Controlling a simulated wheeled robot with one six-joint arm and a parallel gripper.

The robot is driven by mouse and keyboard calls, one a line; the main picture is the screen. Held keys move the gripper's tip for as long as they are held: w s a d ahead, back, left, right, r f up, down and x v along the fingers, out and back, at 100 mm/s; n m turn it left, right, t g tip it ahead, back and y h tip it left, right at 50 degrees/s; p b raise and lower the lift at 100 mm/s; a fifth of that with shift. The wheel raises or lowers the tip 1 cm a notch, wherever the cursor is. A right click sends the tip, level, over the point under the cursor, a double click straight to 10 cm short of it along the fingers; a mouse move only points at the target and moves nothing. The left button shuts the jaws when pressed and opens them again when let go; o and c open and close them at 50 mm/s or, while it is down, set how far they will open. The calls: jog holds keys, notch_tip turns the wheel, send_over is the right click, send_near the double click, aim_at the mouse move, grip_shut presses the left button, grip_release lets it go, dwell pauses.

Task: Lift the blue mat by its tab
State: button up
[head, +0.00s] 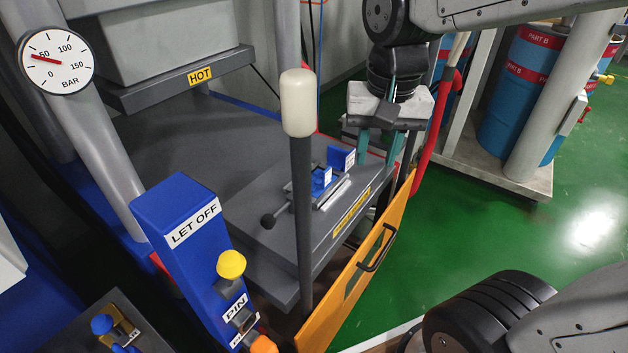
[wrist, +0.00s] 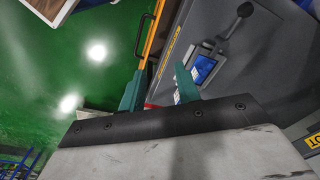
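I cannot make out a flat blue mat or its tab for certain. Two small blue pieces with white labels stand on the grey platform in the head view, the farther one (head: 341,158) and the nearer one (head: 321,181). A blue piece (wrist: 203,68) also shows just right of the fingers in the wrist view. My gripper (head: 378,155) has teal fingers pointing down at the platform's right end, to the right of the blue pieces. In the wrist view my gripper (wrist: 158,82) has its fingers apart, with nothing held between them.
An orange gate (head: 350,285) with a black handle runs along the platform's right side. A pale-knobbed lever (head: 299,105) rises in front of the platform. A blue LET OFF post (head: 185,225) stands at left. Blue drums (head: 510,100) stand at back right. Green floor is open at right.

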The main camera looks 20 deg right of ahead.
aim_at(327, 169)
jog(key=w+a+f+m, duration=0.1)
jog(key=w+f+m, duration=0.1)
jog(key=w, duration=0.2)
jog(key=w+f+m, duration=0.2)
jog(key=w, duration=0.3)
jog(key=w+a+f+m, duration=0.1)
jog(key=w+f+m, duration=0.1)
jog(key=w, duration=0.2)
jog(key=shift+w+a+f+g, duration=0.3)
jog(key=shift+w+a+g, duration=0.05)
jog(key=shift+g, duration=0.05)
jog(key=f, duration=0.7)
jog(key=shift+w+d+f, duration=0.25)
jog(key=shift+w+f, duration=0.05)
jog(key=shift+f, duration=0.1)
grip_shut()
